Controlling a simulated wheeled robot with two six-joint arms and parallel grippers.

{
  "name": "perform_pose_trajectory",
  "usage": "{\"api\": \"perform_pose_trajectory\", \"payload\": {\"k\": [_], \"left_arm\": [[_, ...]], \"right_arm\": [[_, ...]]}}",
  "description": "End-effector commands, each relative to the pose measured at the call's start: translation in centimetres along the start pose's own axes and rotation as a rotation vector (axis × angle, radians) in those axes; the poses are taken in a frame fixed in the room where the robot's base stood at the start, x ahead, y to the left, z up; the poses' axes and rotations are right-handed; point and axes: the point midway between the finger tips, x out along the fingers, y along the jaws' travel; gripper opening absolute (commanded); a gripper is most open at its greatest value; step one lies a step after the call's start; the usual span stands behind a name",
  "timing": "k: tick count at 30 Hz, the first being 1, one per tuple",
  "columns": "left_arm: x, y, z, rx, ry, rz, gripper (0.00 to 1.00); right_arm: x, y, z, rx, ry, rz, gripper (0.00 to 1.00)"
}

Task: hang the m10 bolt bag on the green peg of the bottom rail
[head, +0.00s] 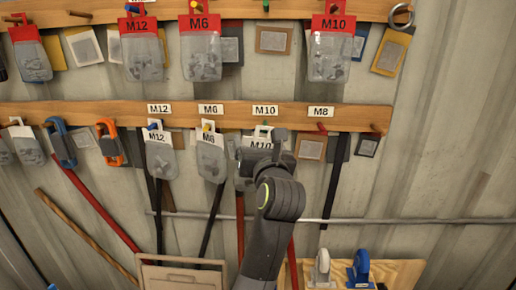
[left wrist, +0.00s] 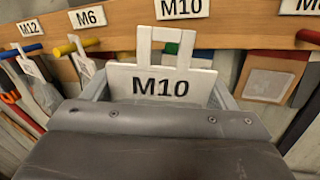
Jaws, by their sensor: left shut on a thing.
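My left gripper (head: 265,150) is shut on the M10 bolt bag, in front of the bottom rail (head: 85,112). The bag's white M10 card (head: 259,144) shows above the jaws, and the grey gripper and arm cover much of the bag. In the left wrist view the card (left wrist: 125,85) is upright, with a square hanger loop on top. The green peg (head: 262,129) is under the M10 label. In the left wrist view the green peg (left wrist: 171,48) shows inside the loop's opening; I cannot tell whether it passes through. My right gripper is not in view.
An M6 bag (head: 210,160) on the yellow peg and an M12 bag (head: 160,160) hang to the left. The red peg (head: 321,128) under M8 is to the right, near a framed card (head: 312,147). Red-topped bags (head: 330,55) hang on the upper rail.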

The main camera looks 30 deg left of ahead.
Motion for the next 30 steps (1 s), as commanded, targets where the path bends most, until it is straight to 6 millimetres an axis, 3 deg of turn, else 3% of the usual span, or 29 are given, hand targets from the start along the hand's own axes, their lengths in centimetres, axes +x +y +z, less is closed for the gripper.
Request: {"api": "perform_pose_trajectory", "payload": {"k": [18,30], "left_arm": [[3.6,-0.9,0.0,0.001,-0.001,0.002,0.55],[4.8,-1.3,-0.4,-0.001,0.001,0.001,0.55]], "right_arm": [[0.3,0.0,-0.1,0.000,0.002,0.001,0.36],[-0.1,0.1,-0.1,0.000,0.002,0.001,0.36]]}}
